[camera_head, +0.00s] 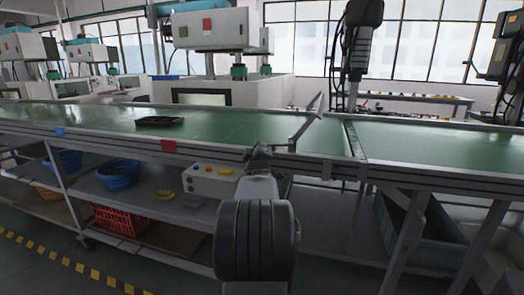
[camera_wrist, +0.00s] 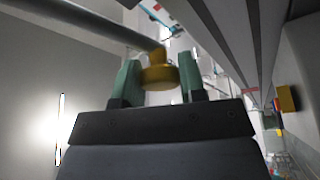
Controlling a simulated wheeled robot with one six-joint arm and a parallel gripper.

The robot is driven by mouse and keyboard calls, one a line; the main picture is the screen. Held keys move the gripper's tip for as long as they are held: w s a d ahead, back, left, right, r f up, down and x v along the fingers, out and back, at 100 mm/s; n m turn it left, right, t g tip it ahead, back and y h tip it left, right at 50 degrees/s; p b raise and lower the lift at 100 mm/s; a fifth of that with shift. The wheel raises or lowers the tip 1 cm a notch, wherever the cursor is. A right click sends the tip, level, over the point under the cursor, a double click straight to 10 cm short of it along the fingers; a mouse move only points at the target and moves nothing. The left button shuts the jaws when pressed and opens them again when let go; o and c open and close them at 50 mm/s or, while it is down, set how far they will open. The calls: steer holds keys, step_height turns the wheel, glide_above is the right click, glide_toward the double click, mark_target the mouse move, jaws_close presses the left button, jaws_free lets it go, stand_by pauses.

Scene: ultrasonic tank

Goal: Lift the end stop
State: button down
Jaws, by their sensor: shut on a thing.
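The end stop shows in the head view as a thin grey bar (camera_head: 306,126) at the near edge of the green conveyor, tilted up to the right. In the wrist view a grey bar (camera_wrist: 85,22) runs in from the upper left and meets a yellow knob-like piece (camera_wrist: 158,76); it appears to be the same end stop. My gripper (camera_wrist: 158,84) has its two green fingers on either side of the yellow piece and is shut on it. In the head view my gripper (camera_head: 258,154) is at the conveyor's near edge, mostly hidden by my arm.
The green conveyor (camera_head: 240,123) crosses the view, with a black tray (camera_head: 159,121) on its left part. Below are blue bowls (camera_head: 118,174), a red crate (camera_head: 120,220) and a control box (camera_head: 208,181). White machines (camera_head: 210,28) stand behind.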

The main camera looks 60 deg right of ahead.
steer(key=shift+s+f+n, duration=0.1)
steer(key=shift+f+n, duration=0.2)
steer(key=shift+f, duration=0.05)
steer(key=c, duration=0.7)
jaws_free()
steer(key=shift+r, duration=0.1)
steer(key=v, duration=1.3)
steer(key=shift+s+a, duration=0.25)
steer(key=shift+a, duration=0.05)
steer(key=shift+r, duration=0.15)
